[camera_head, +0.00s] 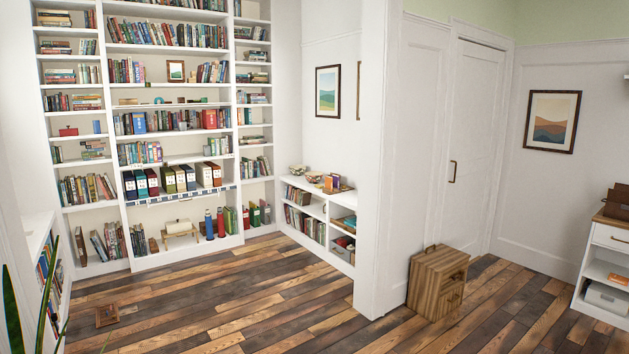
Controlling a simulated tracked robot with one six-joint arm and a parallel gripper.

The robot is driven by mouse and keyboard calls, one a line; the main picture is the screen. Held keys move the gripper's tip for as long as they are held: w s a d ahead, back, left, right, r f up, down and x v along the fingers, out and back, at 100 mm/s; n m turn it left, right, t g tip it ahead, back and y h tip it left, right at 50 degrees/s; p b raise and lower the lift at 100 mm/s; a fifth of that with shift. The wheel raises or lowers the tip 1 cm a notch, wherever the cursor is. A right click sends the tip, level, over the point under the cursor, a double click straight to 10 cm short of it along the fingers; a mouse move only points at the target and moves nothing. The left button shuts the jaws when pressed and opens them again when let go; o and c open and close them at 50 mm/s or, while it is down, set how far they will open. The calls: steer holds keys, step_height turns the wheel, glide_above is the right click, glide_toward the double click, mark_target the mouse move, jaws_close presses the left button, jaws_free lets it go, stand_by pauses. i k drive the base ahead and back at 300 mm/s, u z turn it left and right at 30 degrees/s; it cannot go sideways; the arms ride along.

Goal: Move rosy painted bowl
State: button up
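Two small bowl-like items stand on top of the low white bookcase in the middle of the camera_head view. The farther bowl-like item (298,169) is near the back wall. The nearer bowl-like item (313,177) sits just in front of it and to its right. Both are too small to tell which, if either, is the rosy painted bowl. My gripper and arm are not in view.
The low bookcase (304,191) also bears a tray (340,190) with colored boxes. Tall bookshelves fill the back wall. A wooden cabinet (437,283) stands by the white partition. A small frame (107,316) lies on the plank floor (237,295), otherwise largely clear.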

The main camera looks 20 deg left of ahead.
mark_target(313, 177)
steer(key=u, duration=0.3)
steer(key=i, duration=1.75)
steer(key=u, duration=0.5)
steer(key=i, duration=0.9)
steer(key=u, duration=0.4)
steer(key=i, duration=1.55)
steer(key=u, duration=0.35)
steer(key=i, duration=1.45)
